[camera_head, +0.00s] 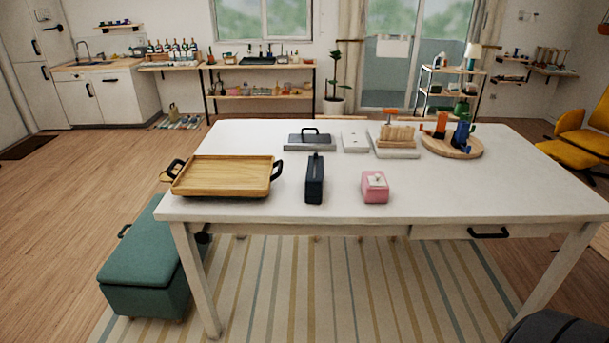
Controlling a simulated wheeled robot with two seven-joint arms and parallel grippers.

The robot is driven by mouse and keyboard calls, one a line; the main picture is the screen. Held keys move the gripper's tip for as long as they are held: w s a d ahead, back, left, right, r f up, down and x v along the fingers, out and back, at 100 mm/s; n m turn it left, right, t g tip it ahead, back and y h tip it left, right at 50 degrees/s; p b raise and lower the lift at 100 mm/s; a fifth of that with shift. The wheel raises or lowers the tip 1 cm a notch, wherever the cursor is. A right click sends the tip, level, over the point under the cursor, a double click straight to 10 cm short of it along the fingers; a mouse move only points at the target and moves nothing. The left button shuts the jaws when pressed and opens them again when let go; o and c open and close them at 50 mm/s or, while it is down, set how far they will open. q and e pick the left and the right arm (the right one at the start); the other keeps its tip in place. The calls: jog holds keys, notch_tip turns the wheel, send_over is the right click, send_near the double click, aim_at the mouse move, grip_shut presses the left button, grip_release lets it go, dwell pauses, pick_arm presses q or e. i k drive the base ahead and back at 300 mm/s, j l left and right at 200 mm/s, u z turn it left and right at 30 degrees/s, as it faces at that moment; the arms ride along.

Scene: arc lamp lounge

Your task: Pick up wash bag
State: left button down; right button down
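A narrow dark navy upright item (314,181) stands near the front middle of the white table (230,138); it looks like a small bag with a raised top edge. A small pink box-shaped item (375,188) with a pale mark on top stands to its right, apart from it. I cannot tell for sure which of the two is the wash bag. Neither of my grippers is in view.
A wooden tray (222,176) with black handles lies left of the navy item. Behind are a grey flat case (309,142), white plates with a wooden rack (396,137), and a round board (452,147) with coloured items. The table's right front is clear. A green bench (148,262) stands left.

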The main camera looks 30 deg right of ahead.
aim_at(315, 173)
jog(key=i+j+z, duration=0.6)
jog(key=i+j, duration=0.15)
